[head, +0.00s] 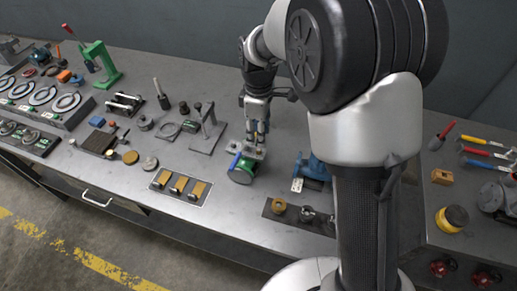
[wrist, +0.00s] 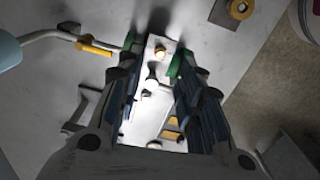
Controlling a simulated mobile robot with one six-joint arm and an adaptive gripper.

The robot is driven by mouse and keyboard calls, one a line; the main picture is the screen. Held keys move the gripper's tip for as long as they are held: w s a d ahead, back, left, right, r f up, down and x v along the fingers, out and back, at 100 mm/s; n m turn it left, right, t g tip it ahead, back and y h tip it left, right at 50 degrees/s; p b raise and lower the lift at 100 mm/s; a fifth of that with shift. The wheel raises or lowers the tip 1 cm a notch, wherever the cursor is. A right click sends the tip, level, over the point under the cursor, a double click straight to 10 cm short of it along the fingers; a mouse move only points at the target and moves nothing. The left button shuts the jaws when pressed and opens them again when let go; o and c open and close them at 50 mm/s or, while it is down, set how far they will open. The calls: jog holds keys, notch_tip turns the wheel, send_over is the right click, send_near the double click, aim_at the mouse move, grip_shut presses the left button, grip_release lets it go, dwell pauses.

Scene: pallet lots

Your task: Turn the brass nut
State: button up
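A brass-coloured hex nut (head: 278,206) sits at the left end of a dark strip plate near the front of the bench. A brass nut on a dark plate also shows at the top right of the wrist view (wrist: 240,8), outside the fingers. My gripper (head: 257,138) points down over a small grey fixture (head: 252,152), behind and left of the strip plate. In the wrist view my gripper (wrist: 157,72) has its fingers apart, with a pale block (wrist: 157,65) carrying a small brass knob and pale pegs visible between them. Contact with that block cannot be told.
A blue vise-like tool (head: 315,170) stands to the right. A plate with brass pads (head: 181,186) lies at left. Bare bench lies between.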

aim_at(259, 150)
notch_tip(259, 150, down, 7)
jog(key=shift+r+b, duration=0.1)
jog(key=shift+b, duration=0.65)
jog(key=shift+c, duration=0.6)
grip_shut()
